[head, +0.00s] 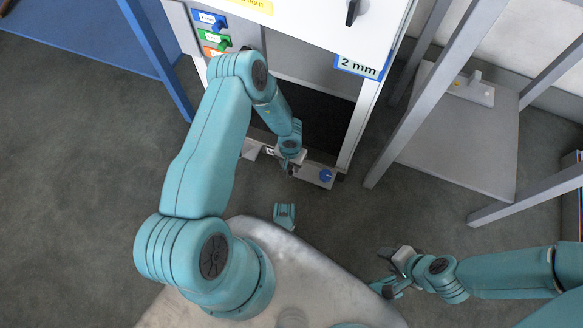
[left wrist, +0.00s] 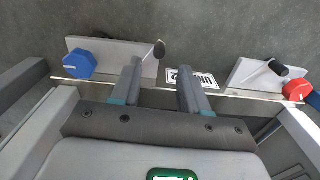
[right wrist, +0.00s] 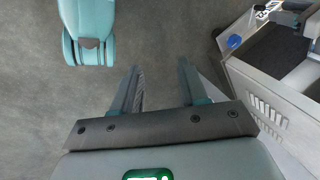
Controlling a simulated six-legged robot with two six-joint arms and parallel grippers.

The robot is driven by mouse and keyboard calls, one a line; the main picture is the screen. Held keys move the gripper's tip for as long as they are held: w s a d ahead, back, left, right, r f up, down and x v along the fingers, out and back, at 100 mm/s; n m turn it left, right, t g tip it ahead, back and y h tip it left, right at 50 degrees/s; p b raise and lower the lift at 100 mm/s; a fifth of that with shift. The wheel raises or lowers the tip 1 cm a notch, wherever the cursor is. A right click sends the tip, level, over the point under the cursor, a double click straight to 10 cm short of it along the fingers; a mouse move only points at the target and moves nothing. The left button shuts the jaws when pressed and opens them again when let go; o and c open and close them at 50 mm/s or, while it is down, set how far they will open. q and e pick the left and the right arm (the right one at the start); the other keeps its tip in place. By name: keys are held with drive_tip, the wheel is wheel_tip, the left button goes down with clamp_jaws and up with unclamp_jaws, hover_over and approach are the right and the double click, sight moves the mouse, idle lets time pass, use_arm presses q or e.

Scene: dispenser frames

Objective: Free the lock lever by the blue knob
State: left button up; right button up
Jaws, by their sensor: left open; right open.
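The blue knob (head: 326,175) sits on a pale plate at the low front right of the dispenser frame. In the left wrist view the blue knob (left wrist: 79,63) is at the left, and the lock lever's black tip (left wrist: 159,50) stands at the right end of the same plate. My left gripper (left wrist: 158,78) is open, its fingers pointing toward the lever; the tip appears just beyond and between them, with no visible contact. In the head view my left gripper (head: 290,167) is left of the blue knob. My right gripper (right wrist: 158,68) is open and empty over floor.
A red knob (left wrist: 298,90) and another black-tipped lever (left wrist: 279,68) are at the right in the left wrist view. A "UNIT 2" label (left wrist: 190,78) lies between. A grey-legged stand (head: 455,140) is at right. The floor (head: 90,190) is clear.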

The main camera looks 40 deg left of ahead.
use_arm(q)
wheel_tip(320, 180, down, 6)
drive_tip(key=shift+f+b, duration=0.1)
drive_tip(key=shift+b, duration=0.95)
use_arm(e)
drive_tip(key=w+f, duration=0.2)
drive_tip(key=f, duration=0.1)
drive_tip(key=shift+d+t, duration=0.1)
drive_tip(key=shift+t, duration=0.3)
use_arm(q)
clamp_jaws()
